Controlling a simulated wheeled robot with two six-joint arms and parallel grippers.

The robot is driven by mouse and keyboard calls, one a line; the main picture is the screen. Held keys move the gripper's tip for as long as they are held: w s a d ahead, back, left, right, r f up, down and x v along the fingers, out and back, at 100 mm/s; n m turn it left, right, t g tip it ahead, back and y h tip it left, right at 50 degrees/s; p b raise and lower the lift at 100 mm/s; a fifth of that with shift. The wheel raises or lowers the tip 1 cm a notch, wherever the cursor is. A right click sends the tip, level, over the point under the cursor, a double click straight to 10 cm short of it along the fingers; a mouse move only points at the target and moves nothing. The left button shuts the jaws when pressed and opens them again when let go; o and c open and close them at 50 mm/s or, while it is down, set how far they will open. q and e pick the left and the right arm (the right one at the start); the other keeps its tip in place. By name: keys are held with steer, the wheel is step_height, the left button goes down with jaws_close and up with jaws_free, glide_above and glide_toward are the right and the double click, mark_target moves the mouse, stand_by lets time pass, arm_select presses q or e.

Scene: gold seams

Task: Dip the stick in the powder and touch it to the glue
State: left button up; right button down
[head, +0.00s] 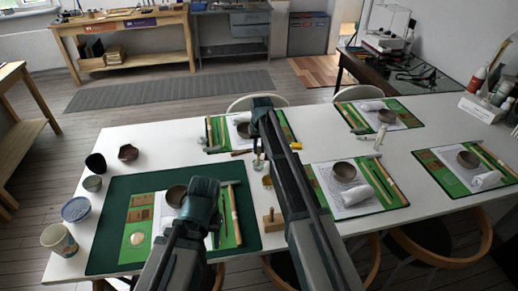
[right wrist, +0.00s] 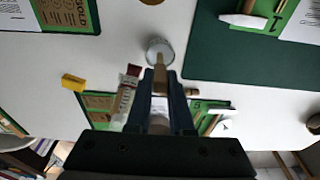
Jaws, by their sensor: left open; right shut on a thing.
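My right gripper (right wrist: 161,85) is shut on a thin tan stick (right wrist: 159,70). The stick's tip is at the near rim of a small round glass jar (right wrist: 158,45); I cannot tell whether it is inside. The jar also shows in the head view (head: 258,165), just below my right gripper (head: 259,150). Which container holds the powder is not clear. My left gripper (head: 215,222) is open over the dark green mat (head: 105,225), beside a brown bowl (head: 176,196). A pale round blob (head: 137,238) lies on a green card there; I cannot tell if it is the glue.
Cups and a paint tub (head: 59,239) line the table's left edge. A yellow block (right wrist: 73,82) and a red-capped tube (right wrist: 126,95) lie near the jar. A wooden block with a peg (head: 271,221) stands right of the mat. More mats with bowls (head: 344,171) fill the right side.

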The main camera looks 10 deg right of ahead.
stand_by(0.4)
step_height(320, 180, up, 7)
steer(key=p, duration=0.7)
steer(key=shift+a, duration=0.1)
stand_by(1.0)
